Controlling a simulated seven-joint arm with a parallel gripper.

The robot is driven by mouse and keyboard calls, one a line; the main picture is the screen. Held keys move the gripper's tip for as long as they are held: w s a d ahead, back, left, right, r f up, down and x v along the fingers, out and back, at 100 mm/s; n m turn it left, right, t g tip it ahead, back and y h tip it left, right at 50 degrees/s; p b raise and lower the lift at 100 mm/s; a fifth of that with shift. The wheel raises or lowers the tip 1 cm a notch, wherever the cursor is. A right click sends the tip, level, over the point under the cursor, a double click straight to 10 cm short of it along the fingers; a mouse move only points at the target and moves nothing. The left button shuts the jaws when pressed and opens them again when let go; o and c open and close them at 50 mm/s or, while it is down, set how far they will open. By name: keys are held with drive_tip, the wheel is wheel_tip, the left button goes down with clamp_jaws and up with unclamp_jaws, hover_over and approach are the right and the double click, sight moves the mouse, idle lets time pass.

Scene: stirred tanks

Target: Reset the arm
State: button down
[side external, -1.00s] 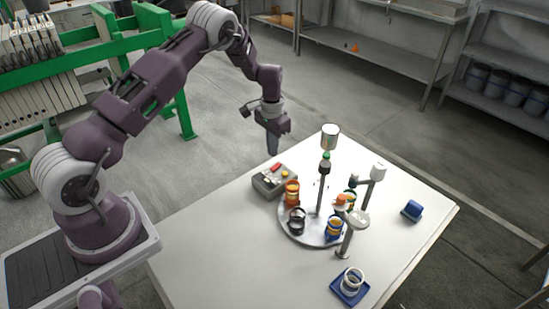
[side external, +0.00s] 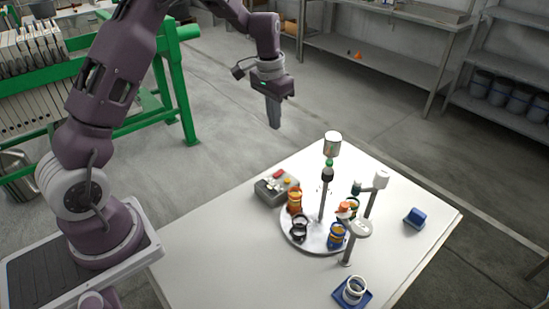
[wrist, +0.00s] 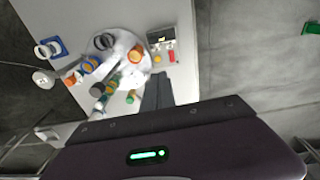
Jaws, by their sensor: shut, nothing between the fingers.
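My gripper (side external: 274,113) is shut and empty. In the side view it hangs pointing down, high above and behind the far left edge of the white table (side external: 205,240), clear of everything on it. In the wrist view the shut fingers (wrist: 157,88) show at the middle, with the table beyond them.
A grey control box (side external: 275,187) with buttons stands beside the turntable. A blue tray with a white ring (side external: 354,290) sits at the front, and a blue block (side external: 415,217) at the right. A green rack (side external: 185,90) stands behind my arm. Open floor lies beyond the table.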

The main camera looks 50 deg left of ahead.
drive_tip(key=s+d+r+t, duration=0.1)
drive_tip(key=s+d+r, duration=0.4)
drive_tip(key=s+r, duration=0.25)
drive_tip(key=s+d+r+t, duration=0.1)
drive_tip(key=s+d+r, duration=0.3)
drive_tip(key=s+r, duration=0.3)
drive_tip(key=s+d+r+t, duration=0.1)
drive_tip(key=s+d, duration=0.3)
drive_tip(key=s, duration=1.2)
drive_tip(key=shift+s+r+t, duration=0.15)
drive_tip(key=shift+t, duration=0.65)
drive_tip(key=shift+d, duration=0.1)
